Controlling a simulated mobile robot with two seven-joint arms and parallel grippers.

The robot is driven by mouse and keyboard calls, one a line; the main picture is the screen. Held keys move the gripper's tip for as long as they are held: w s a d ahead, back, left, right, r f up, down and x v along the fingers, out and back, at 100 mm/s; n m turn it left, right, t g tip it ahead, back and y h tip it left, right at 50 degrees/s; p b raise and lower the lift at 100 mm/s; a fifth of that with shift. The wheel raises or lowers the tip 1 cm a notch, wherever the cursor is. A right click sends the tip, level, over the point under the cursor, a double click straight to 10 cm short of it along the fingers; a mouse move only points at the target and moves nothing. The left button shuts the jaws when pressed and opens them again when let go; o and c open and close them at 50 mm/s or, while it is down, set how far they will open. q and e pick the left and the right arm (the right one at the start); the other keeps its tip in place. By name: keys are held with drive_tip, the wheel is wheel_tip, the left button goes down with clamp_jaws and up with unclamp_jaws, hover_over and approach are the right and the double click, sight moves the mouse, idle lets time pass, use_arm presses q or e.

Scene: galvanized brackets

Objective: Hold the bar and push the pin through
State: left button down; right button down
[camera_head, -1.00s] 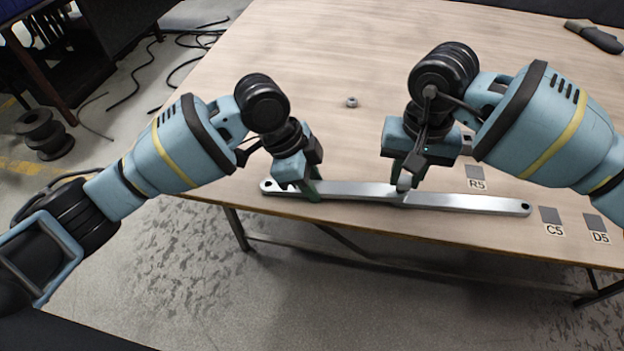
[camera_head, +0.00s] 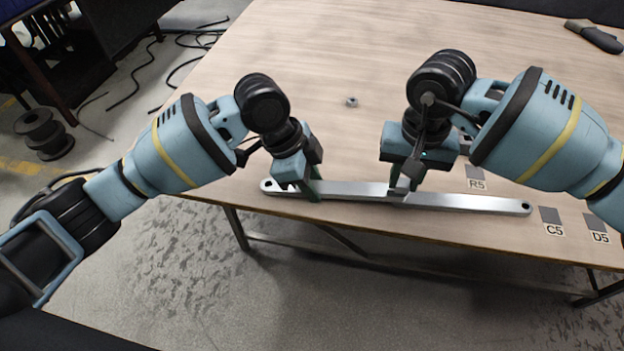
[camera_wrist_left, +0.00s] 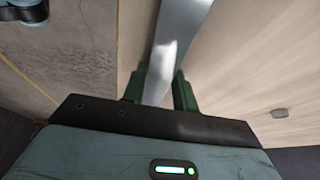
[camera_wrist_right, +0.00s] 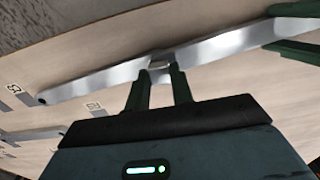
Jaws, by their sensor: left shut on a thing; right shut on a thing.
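The long silver bar (camera_head: 460,202) lies along the table's front edge, with a hole at each end. My left gripper (camera_head: 309,192) is shut across the bar near its left end; its green fingers flank the bar in the left wrist view (camera_wrist_left: 160,88). My right gripper (camera_head: 406,180) is over the bar's middle, shut on the small grey pin (camera_wrist_right: 158,66). The pin's lower end is at the bar; I cannot tell how deep it sits. The hole under it is hidden.
A small grey nut (camera_head: 351,102) lies on the open table behind the bar. Dark squares with labels R5 (camera_head: 475,183), C5 (camera_head: 553,230) and D5 (camera_head: 599,238) are at the right. A dark tool (camera_head: 594,37) lies at the far right. The table's front edge is close to the bar.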

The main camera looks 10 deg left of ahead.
drive_tip(key=shift+f, duration=0.15)
drive_tip(key=c, duration=1.1)
unclamp_jaws()
drive_tip(key=shift+c, duration=0.2)
drive_tip(key=shift+r, duration=3)
use_arm(q)
drive_tip(key=c, duration=1)
unclamp_jaws()
